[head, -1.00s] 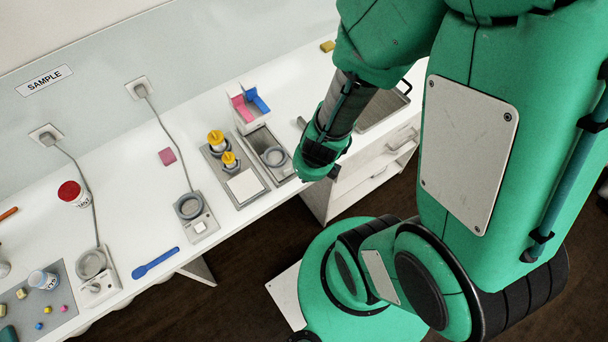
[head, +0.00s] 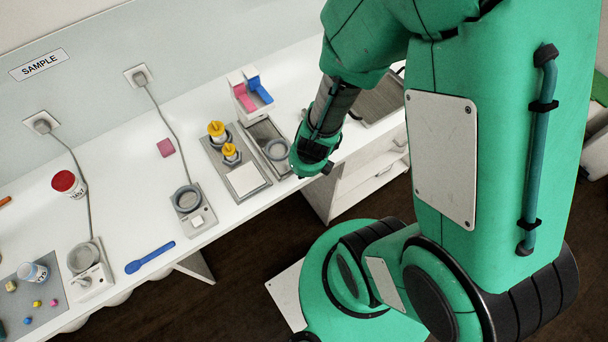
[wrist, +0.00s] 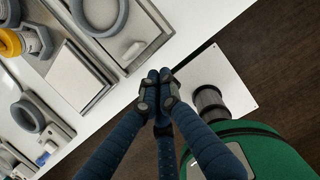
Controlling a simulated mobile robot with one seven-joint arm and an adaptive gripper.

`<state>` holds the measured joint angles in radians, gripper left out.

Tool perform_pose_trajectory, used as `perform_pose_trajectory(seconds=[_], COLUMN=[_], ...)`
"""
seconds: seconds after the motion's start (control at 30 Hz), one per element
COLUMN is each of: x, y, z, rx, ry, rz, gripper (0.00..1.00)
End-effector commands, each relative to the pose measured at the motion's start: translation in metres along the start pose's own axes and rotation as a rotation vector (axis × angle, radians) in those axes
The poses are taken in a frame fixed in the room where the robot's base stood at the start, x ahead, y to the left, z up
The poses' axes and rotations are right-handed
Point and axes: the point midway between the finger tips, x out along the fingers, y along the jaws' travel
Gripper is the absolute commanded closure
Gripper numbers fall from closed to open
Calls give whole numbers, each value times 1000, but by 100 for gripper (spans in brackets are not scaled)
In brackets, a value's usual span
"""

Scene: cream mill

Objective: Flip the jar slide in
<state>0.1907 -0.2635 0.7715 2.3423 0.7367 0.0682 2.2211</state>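I cannot tell for sure which part is the jar slide. A long grey metal tray (head: 266,140) with a ring (head: 277,149) lies near the bench's front edge. The wrist view shows this tray (wrist: 128,62) at the top, with its ring (wrist: 97,14) and a small pale tab (wrist: 133,51) on its floor. Behind it stands a white holder with a pink slide (head: 245,101) and a blue slide (head: 260,93). My gripper (head: 312,172) is right of the tray at the bench edge. In the wrist view its fingertips (wrist: 157,88) are together, with nothing seen between them.
Left of the tray is a grey plate with yellow-topped knobs (head: 217,129) and a white square (head: 244,179). A ring device (head: 187,199), a blue spoon (head: 150,257) and a red-lidded jar (head: 68,184) are farther left. A dark-handled tray (head: 380,100) lies behind my arm.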

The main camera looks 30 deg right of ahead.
Motion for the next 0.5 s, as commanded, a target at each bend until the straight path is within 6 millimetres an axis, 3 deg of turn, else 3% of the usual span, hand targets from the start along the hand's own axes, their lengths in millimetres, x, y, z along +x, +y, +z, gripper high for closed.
perform_pose_trajectory(seconds=[0.2,0.5], x=[3,5], y=[0,0], z=[15,21], rx=[-2,0], ry=[0,0], rz=[0,0], gripper=[100,100])
